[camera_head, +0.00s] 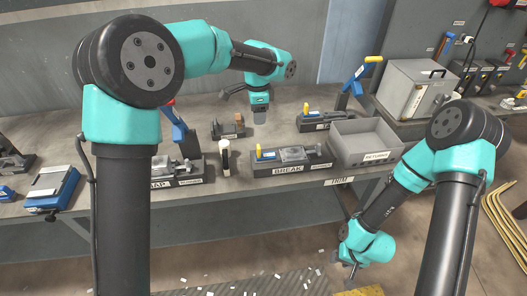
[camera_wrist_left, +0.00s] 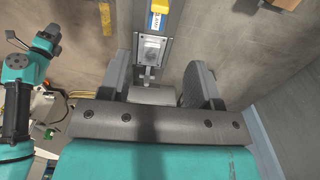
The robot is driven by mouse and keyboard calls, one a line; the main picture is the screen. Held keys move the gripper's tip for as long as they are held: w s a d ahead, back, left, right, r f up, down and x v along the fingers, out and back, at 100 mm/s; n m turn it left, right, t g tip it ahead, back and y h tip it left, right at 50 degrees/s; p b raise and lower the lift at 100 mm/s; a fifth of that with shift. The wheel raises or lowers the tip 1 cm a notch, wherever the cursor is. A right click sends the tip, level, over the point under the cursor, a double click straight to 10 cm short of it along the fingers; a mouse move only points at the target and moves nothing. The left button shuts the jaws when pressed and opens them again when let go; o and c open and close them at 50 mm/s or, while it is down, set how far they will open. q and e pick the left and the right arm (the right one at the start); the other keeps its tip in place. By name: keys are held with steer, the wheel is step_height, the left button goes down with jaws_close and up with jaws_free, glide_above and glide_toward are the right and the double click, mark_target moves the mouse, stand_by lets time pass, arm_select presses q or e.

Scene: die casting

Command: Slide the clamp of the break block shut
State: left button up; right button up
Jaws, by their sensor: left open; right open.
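The break block (camera_head: 278,170) is a dark base near the table's front edge, with a BREAK label on its front. Its clamp (camera_head: 265,154), yellow and blue, sits at the left end, beside a grey metal part (camera_head: 293,154). In the left wrist view the clamp (camera_wrist_left: 159,18) is at the top, apparently a little apart from the metal part (camera_wrist_left: 151,48). My left gripper (camera_head: 260,112) is open and empty, pointing down above the table, behind the block. Its fingers (camera_wrist_left: 160,85) show apart in the wrist view. My right gripper (camera_head: 350,268) hangs low before the table, its jaws small in view.
A grey returns bin (camera_head: 363,160) stands right of the break block. Another block (camera_head: 315,122) with a yellow handle lies behind it. An upright light-coloured object (camera_head: 225,158) and another fixture (camera_head: 175,170) stand to the left.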

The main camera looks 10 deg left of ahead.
mark_target(258, 147)
arm_select(q)
steer(key=shift+f, duration=0.15)
step_height(258, 147, down, 17)
steer(key=shift+f, duration=0.1)
stand_by(0.7)
steer(key=shift+c, duration=0.2)
jaws_close()
stand_by(0.3)
